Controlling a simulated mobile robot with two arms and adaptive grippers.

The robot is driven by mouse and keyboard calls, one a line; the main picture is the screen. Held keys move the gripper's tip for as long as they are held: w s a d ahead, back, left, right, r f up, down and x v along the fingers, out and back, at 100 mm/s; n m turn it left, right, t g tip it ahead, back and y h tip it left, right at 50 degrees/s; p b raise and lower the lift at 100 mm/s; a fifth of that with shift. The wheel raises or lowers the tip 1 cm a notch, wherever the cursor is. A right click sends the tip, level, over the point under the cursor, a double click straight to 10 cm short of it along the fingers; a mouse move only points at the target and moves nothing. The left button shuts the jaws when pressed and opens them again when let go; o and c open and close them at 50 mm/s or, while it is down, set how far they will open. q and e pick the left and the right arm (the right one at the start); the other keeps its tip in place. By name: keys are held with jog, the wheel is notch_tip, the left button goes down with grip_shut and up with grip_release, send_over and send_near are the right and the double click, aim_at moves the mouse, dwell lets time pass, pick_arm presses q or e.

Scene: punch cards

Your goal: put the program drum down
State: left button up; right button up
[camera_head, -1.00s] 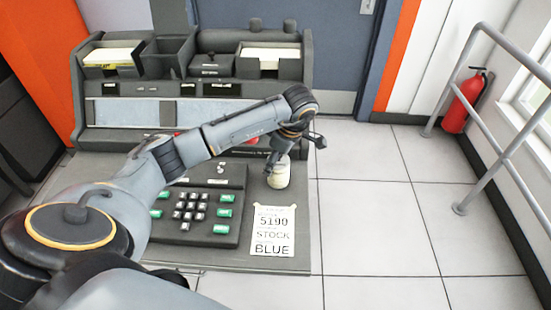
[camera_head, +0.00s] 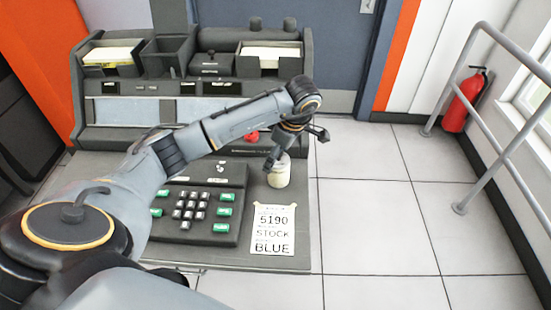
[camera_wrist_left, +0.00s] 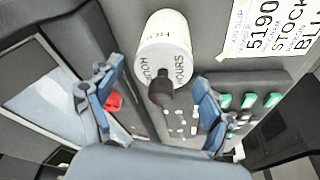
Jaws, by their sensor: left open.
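The program drum (camera_head: 279,176) is a small cream-white cylinder standing upright on the desk, just above the paper note. In the left wrist view the drum (camera_wrist_left: 165,45) shows printed lettering and a dark knob, and lies between and beyond the finger ends. My left gripper (camera_head: 297,149) is over the drum with its fingers spread wide. In the wrist view the left gripper (camera_wrist_left: 158,78) is open, one finger at each side, with nothing held. One finger overlaps the drum's top in the head view; I cannot tell whether it touches. My right gripper is out of view.
A keypad (camera_head: 197,205) with green and dark keys is left of the drum. A paper note (camera_head: 273,230) reads 5190 STOCK BLUE. A red button (camera_head: 251,137) is behind. The console's card trays (camera_head: 270,56) stand at the back. Floor (camera_head: 370,220) lies right of the desk.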

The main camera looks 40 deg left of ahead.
aim_at(286, 162)
pick_arm(q)
jog(key=p+v, duration=0.1)
jog(key=v, duration=0.9)
jog(key=shift+r, duration=0.15)
